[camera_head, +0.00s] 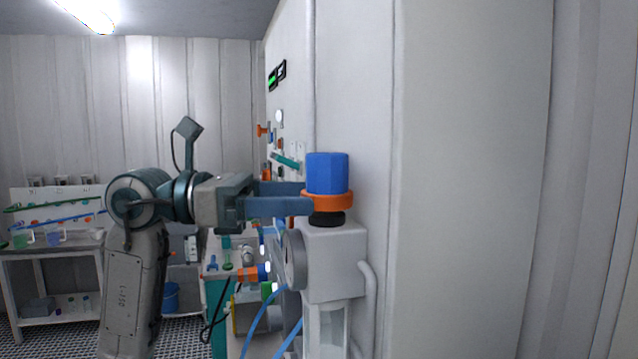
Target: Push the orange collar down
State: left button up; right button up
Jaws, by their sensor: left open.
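The orange collar (328,201) is a ring below a blue faceted cap (327,173), with a black ring (327,219) under it. This stack stands upright on a grey-white housing (335,255). My left gripper (300,197) is open, with its blue-grey fingers reaching from the left to the collar. The fingertips are at the collar and the lower cap, and one covers the collar's left part. I cannot tell whether they touch it. My right gripper is not in view.
A white wall panel (470,180) stands close on the right. A round gauge (293,260) and blue hoses (262,318) are below my gripper. A workbench (50,250) with racks stands at the back left. A blue bucket (171,297) is on the floor.

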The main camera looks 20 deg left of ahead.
aim_at(318, 197)
pick_arm(q)
jog(key=shift+p+x, duration=0.35)
jog(key=shift+x, duration=1.5)
jog(key=shift+c, duration=0.4)
